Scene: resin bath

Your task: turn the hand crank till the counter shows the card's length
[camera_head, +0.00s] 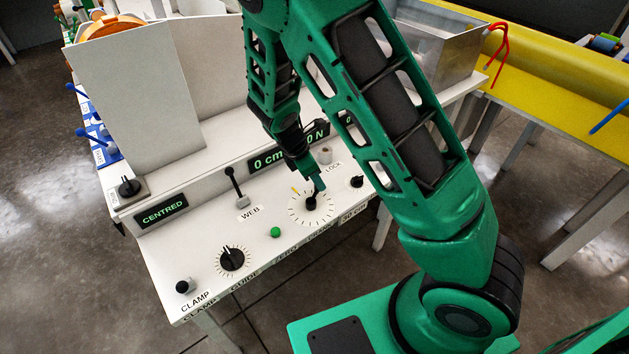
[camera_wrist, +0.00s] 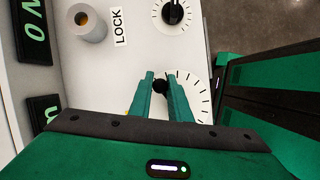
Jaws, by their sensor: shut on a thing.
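The hand crank (camera_head: 311,203) is a black knob on a white dial ringed with tick marks, on the sloping front panel. My gripper (camera_head: 317,188) reaches down to it from above. In the wrist view my gripper (camera_wrist: 162,76) has its two green fingers shut on the crank's black knob (camera_wrist: 160,87). The counter (camera_head: 268,161) is a dark display with green figures reading 0 cm. A card (camera_head: 354,213) on the panel's front edge seems to read a length in cm; its first digit is too small to be sure of.
A force display (camera_head: 317,133) reads 0 N, partly hidden by my arm. A grey post (camera_wrist: 86,25) and a smaller black knob (camera_wrist: 172,13) stand by the LOCK label. The WEB lever (camera_head: 238,190), green button (camera_head: 276,232), guide knob (camera_head: 232,258) and clamp knob (camera_head: 184,286) lie left.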

